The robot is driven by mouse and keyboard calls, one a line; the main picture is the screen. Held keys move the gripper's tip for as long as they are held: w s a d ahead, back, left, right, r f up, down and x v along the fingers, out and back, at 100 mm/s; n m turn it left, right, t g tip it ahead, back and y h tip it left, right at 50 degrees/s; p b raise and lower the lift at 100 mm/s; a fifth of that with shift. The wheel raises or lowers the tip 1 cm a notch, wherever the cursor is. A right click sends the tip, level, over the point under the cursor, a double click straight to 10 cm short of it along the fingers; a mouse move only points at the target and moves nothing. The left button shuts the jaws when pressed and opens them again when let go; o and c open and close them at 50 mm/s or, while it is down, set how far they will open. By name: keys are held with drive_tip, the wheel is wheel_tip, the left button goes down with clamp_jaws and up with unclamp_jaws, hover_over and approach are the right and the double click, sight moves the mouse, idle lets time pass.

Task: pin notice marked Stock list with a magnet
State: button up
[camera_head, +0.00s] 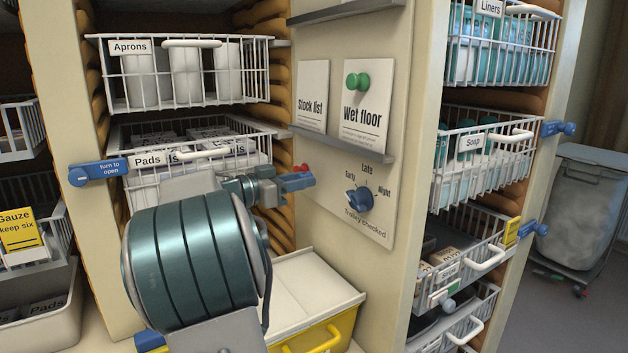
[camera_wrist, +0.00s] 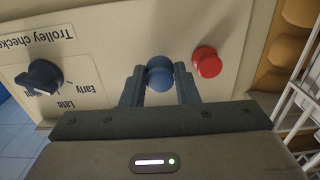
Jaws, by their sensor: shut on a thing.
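The Stock list notice (camera_head: 313,90) stands upright on a grey ledge (camera_head: 340,143) on the cream panel, with no magnet on it. My gripper (camera_head: 284,184) is below that ledge, left of the dial. In the wrist view my gripper (camera_wrist: 159,88) is shut on a blue round magnet (camera_wrist: 159,73), which also shows in the head view (camera_head: 299,181). Whether this magnet still touches the panel is hard to tell. A red magnet (camera_wrist: 207,62) sits on the panel beside it, partly hidden in the head view (camera_head: 303,167).
The Wet floor notice (camera_head: 365,112) has a green magnet (camera_head: 357,80) on it, right of Stock list. A blue dial (camera_head: 359,199) is below. Wire baskets of Aprons (camera_head: 185,103) and Pads flank my arm on the left. A yellow bin (camera_head: 315,335) stands below.

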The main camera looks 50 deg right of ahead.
drive_tip(key=shift+b+v, duration=0.75)
drive_tip(key=shift+v, duration=0.7)
drive_tip(key=p, duration=1.5)
approach(311, 79)
drive_tip(key=shift+y, duration=0.4)
drive_tip(key=x, duration=0.4)
drive_tip(key=shift+s+d+r, duration=0.1)
drive_tip(key=shift+d+r, duration=0.1)
drive_tip(key=shift+r, duration=0.05)
drive_tip(key=shift+s+d, duration=0.15)
drive_tip(key=shift+d, duration=0.45)
drive_tip(key=shift+s+d+b, duration=0.2)
drive_tip(key=shift+d+b, duration=0.3)
drive_tip(key=shift+d, duration=0.1)
drive_tip(key=o, duration=1)
drive_tip(key=shift+c, duration=0.2)
